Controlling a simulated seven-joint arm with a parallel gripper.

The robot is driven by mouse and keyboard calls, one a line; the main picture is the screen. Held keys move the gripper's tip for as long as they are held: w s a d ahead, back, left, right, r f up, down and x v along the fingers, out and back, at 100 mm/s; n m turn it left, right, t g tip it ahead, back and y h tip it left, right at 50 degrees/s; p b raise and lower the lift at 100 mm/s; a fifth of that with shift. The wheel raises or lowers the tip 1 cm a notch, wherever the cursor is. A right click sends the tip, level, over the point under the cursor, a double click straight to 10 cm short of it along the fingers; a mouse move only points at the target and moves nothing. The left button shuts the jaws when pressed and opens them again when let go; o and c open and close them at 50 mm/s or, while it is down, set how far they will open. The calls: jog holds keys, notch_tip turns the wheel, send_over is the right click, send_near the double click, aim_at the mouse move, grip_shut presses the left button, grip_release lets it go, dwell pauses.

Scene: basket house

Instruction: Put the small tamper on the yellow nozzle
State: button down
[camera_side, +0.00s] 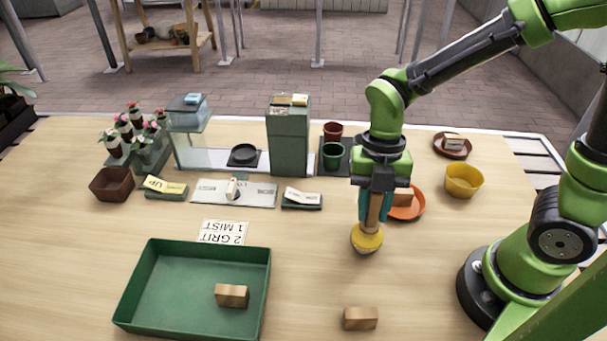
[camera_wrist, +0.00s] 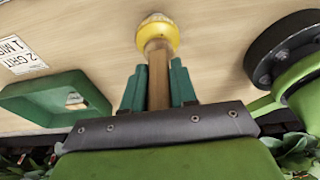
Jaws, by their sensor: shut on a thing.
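My gripper (camera_side: 374,212) points down over the right-middle of the table, its teal fingers shut on a wooden handle (camera_side: 374,214). In the wrist view the handle (camera_wrist: 158,82) runs from between the fingers to a round yellow piece (camera_wrist: 160,34) with a paler part at its far end. In the side view this yellow piece (camera_side: 367,239) is at the handle's lower end, at or just above the tabletop. I cannot tell whether the yellow piece is the tamper's head or a separate nozzle. No other clear yellow nozzle shows.
A green tray (camera_side: 262,283) with a wooden block stands front left; another block (camera_side: 360,318) lies in front. An orange saucer (camera_side: 417,207) is close behind my gripper, and a yellow bowl (camera_side: 464,182) stands right. A green box tower (camera_side: 288,142) stands behind.

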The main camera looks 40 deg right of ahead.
jog(key=shift+f, duration=0.45)
jog(key=shift+f, duration=0.1)
jog(key=c, duration=0.9)
grip_release()
